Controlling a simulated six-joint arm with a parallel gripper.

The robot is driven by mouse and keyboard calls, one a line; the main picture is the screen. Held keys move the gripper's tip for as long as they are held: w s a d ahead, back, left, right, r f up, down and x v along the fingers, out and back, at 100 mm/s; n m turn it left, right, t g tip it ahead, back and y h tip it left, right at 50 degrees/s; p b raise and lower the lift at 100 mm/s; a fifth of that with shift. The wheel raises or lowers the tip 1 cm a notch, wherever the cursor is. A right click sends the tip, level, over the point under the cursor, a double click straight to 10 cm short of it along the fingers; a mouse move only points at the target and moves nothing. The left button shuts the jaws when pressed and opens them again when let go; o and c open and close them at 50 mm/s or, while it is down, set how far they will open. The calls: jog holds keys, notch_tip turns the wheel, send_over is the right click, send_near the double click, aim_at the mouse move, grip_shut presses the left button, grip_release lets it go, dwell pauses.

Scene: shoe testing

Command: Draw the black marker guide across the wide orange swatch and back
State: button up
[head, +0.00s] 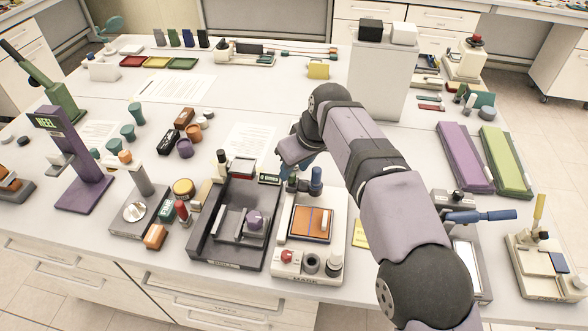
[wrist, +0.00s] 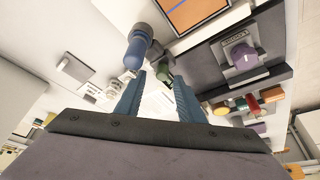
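The orange swatch (head: 304,222) lies in a dark frame on the cream station labelled MARK, with a thin pale line on its right part. Its edge also shows at the top of the wrist view (wrist: 195,10). A blue-topped upright (head: 316,180) and a dark green upright (head: 292,183) stand at the station's back edge. My gripper (head: 288,163) is behind the station. In the wrist view its teal fingers (wrist: 157,98) are apart, with nothing held between them.
A dark tray station with a purple knob (head: 254,220) stands close on the left. A red knob (head: 287,257) is on the station's front. A grey box (head: 383,80) stands behind my arm. Papers (head: 250,143) lie flat on open table behind.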

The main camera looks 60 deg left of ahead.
jog(key=shift+b+v, duration=0.35)
jog(key=shift+v, duration=2.65)
jog(key=shift+w, duration=0.1)
